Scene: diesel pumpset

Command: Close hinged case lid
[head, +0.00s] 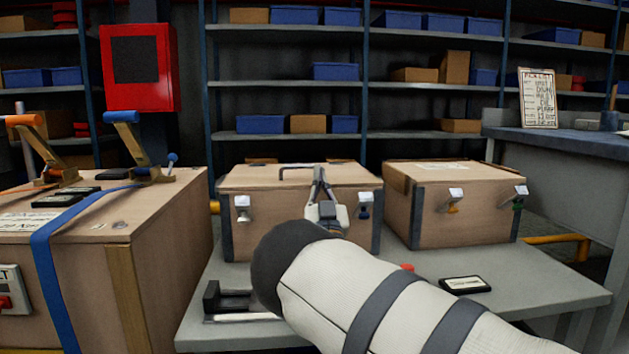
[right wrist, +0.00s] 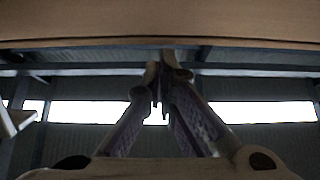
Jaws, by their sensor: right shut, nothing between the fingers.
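A wooden case (head: 272,235) with dark corner strips stands on the grey table. Its lid (head: 250,174) lies flat on top or nearly so; I cannot tell whether a thin gap is left. The lid has a dark handle, and a latch (head: 242,206) shows at the front left, another at the front right. My right gripper (head: 319,170) is shut and empty, pointing up at the lid's front edge near the handle. In the right wrist view its fingertips (right wrist: 164,62) meet just below a wooden panel (right wrist: 160,25); contact is unclear. My left gripper is out of view.
A second wooden case (head: 465,218) stands to the right. A large wooden crate (head: 170,235) with a blue strap and levers is on the left. A black bracket (head: 228,302) and a small dark tablet-like item (head: 465,285) lie on the table (head: 540,285). Shelves stand behind.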

